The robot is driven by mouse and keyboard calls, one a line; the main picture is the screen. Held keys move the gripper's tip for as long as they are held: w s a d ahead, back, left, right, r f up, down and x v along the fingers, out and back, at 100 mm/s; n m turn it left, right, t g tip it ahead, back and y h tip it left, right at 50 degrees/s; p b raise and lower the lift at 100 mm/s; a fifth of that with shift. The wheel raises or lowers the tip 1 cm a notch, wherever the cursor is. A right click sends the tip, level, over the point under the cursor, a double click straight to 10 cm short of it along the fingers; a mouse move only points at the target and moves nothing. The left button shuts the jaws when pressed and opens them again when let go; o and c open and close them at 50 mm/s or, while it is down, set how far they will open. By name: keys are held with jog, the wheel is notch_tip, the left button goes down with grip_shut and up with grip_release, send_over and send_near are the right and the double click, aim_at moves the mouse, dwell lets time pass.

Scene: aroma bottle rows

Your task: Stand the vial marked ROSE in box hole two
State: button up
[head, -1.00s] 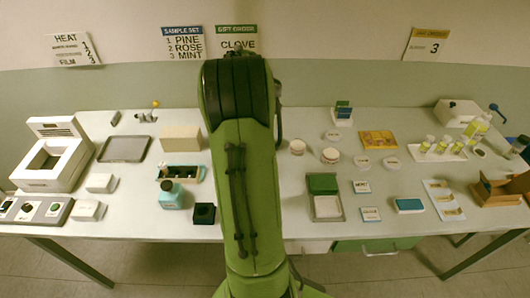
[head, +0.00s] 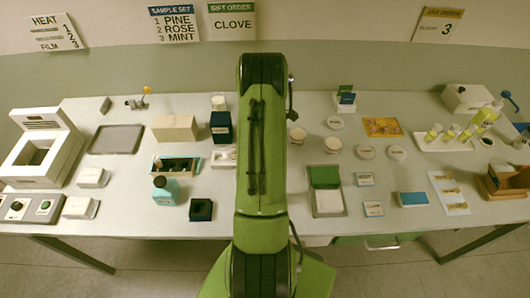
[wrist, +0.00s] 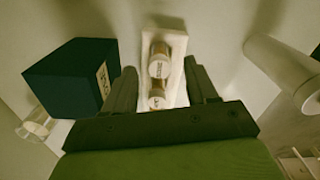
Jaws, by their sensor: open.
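Between the open fingers of my gripper (wrist: 160,72), the wrist view shows a white rack (wrist: 178,42) holding small amber vials (wrist: 157,68) with white labels. The lettering is too small to read, so I cannot tell which vial is ROSE. The fingers are on either side of the vials, with nothing visibly gripped. In the head view the rack (head: 221,160) shows partly left of my arm, and my gripper is hidden. An open dark box with teal edges (head: 195,165) stands left of it, with small items inside; its holes are not clear.
A dark blue box (head: 221,127) with a label stands behind the rack; it also shows close to the left finger in the wrist view (wrist: 75,78). A pale cylinder (wrist: 280,72) is on the wrist view's right.

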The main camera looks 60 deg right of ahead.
notch_tip(320, 180, down, 4)
jog(key=shift+w+r, duration=0.1)
jog(key=shift+w, duration=0.05)
jog(key=shift+c, duration=1.2)
grip_shut()
notch_tip(320, 180, up, 10)
jog(key=shift+r, duration=0.1)
